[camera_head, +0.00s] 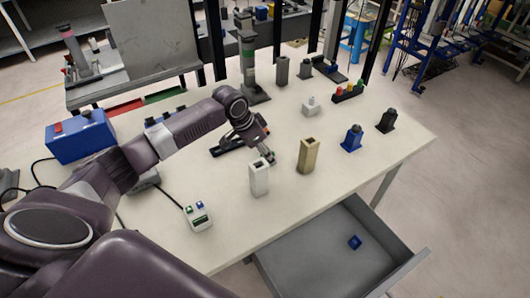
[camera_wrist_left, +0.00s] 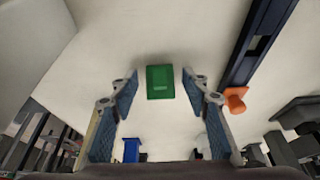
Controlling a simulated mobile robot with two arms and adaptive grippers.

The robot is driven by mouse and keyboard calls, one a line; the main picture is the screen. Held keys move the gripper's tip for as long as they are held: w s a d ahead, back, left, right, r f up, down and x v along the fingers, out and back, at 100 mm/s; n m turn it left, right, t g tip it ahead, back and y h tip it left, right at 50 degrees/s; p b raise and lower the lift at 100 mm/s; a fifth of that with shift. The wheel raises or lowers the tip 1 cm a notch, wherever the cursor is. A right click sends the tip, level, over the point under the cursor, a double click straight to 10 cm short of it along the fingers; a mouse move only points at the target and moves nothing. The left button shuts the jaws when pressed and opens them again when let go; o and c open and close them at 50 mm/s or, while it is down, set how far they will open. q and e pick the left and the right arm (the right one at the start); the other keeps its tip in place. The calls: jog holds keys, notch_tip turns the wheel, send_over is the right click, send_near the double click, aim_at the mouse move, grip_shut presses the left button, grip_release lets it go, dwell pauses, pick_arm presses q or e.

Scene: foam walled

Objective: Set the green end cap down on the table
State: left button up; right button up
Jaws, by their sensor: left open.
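The green end cap (camera_wrist_left: 160,82) is a small green block in the left wrist view, against the pale tabletop (camera_wrist_left: 130,35). It lies ahead of and between the fingertips of my left gripper (camera_wrist_left: 160,80), with a gap on both sides. The fingers are spread and do not touch it. In the head view my left gripper (camera_head: 266,156) is low over the table, just behind the white hollow post (camera_head: 259,180). I cannot clearly make out the cap there. My right gripper is not in view.
A tan hollow post (camera_head: 308,157) stands right of the gripper, with a blue block (camera_head: 351,139) and a black block (camera_head: 386,121) beyond. A dark rail (camera_wrist_left: 264,38) with an orange knob (camera_wrist_left: 235,99) is close. An open grey drawer (camera_head: 310,262) juts out in front.

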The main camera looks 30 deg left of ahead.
pick_arm(q)
jog(key=shift+r, duration=0.1)
jog(key=v, duration=1.2)
jog(key=shift+b, duration=0.4)
jog(key=shift+w, duration=0.1)
